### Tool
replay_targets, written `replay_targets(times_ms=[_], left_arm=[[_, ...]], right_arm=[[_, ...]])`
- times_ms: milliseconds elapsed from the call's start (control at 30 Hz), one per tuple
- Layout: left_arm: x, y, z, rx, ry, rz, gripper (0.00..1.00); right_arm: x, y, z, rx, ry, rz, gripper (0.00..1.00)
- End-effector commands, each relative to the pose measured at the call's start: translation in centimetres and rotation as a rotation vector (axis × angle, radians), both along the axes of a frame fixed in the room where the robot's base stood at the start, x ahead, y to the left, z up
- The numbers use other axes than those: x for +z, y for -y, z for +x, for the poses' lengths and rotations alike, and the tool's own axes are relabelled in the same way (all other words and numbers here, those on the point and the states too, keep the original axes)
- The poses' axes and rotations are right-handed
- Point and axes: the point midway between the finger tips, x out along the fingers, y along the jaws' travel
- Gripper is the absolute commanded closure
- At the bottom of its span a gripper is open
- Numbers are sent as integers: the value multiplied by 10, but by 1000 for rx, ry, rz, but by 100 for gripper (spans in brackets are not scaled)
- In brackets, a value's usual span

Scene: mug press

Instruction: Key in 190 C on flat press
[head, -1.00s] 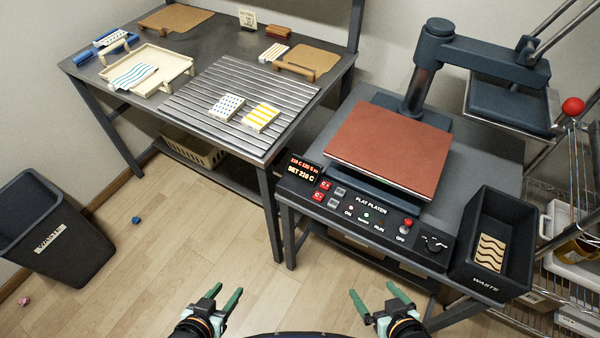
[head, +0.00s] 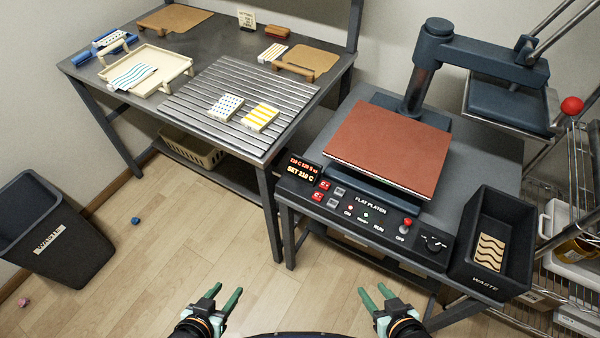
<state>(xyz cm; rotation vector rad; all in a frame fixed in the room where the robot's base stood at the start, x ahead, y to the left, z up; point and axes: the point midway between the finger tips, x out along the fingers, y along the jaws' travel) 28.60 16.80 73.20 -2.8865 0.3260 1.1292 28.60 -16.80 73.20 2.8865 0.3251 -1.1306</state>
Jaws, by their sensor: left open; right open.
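The flat press has a reddish-brown lower platen (head: 388,148) and a dark upper plate (head: 508,106) swung off to the right on its arm. Its control panel (head: 365,218) faces me. The small display (head: 299,169) reads "SET 210 C" under a smaller red line. Red buttons (head: 324,186) and grey buttons (head: 340,191) sit beside the display. A red-tipped switch (head: 406,223) and a dark knob (head: 434,243) are further right. My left gripper (head: 226,294) and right gripper (head: 373,293) are open and empty, low in front of the bench, apart from the panel.
A black waste tray (head: 505,215) holding a wavy-patterned piece stands right of the panel. A slatted rack (head: 205,95) with two patterned pieces is on the left table. A dark waste bin (head: 50,235) stands on the floor at left. The floor between is mostly clear.

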Motion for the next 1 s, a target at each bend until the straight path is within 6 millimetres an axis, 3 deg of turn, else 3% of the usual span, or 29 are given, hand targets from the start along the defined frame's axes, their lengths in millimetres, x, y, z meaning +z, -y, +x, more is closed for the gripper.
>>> replay_targets(times_ms=[67, 400, 1000], left_arm=[[0, 0, 0, 0, 0, 0, 50], [0, 0, 0, 0, 0, 0, 50], [0, 0, 0, 1, 0, -1, 50]], right_arm=[[0, 0, 0, 0, 0, 0, 63], [0, 0, 0, 1, 0, -1, 100], [0, 0, 0, 1, 0, -1, 100]])
